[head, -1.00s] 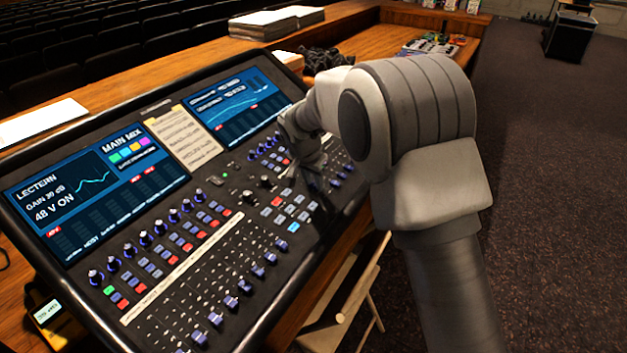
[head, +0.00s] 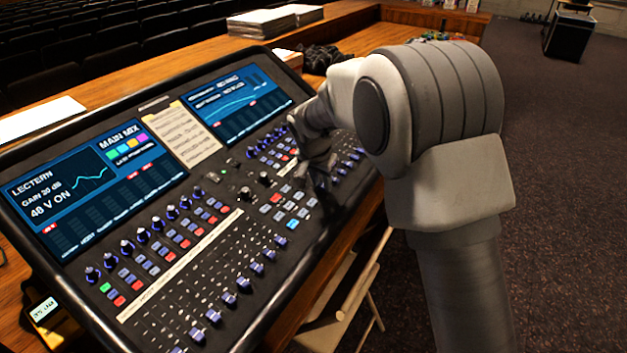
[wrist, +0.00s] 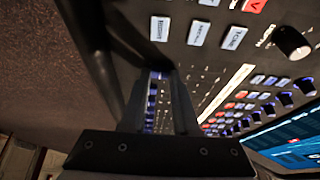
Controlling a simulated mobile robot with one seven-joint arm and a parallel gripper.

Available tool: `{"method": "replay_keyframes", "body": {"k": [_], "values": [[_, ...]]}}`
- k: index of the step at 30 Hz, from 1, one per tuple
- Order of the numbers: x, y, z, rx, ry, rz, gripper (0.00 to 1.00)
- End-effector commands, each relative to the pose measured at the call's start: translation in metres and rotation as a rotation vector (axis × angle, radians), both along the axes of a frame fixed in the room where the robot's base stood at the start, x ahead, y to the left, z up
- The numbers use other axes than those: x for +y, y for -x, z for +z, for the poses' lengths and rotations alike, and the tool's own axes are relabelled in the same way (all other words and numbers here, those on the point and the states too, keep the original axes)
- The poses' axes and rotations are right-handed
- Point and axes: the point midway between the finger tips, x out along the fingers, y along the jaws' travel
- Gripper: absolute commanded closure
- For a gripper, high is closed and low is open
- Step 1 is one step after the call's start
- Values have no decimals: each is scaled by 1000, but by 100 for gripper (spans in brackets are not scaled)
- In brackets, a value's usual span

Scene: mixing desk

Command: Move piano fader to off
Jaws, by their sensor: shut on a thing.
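The mixing desk (head: 130,250) has a left fader bank with blue caps (head: 229,298) near its front edge. A second bank with blue caps (head: 350,163) lies at the right, partly hidden by my arm. My gripper (head: 321,183) is down at the near-left end of the right bank, its fingertips dark and small. In the wrist view my gripper (wrist: 163,74) is shut on what seems to be a fader cap. The cap itself is hidden between the fingers. No fader name is readable, so I cannot tell which one is the piano fader.
Lit buttons (head: 290,210) and black knobs (head: 264,178) lie left of my gripper. Two tilted screens (head: 95,185) stand behind the controls. The desk's raised dark rim (wrist: 95,45) runs close beside my fingers. A folding chair (head: 350,290) stands below the front edge.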

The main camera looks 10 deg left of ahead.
Motion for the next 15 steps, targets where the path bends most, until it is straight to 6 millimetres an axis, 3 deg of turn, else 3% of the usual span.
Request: {"method": "replay_keyframes", "body": {"k": [4,13,14,15], "values": [[-15,5,-2,-2,-2,-4,100],[-18,6,-2,1,3,-3,100],[-19,6,-2,2,2,-3,69],[-19,6,-2,3,3,-4,62]]}}
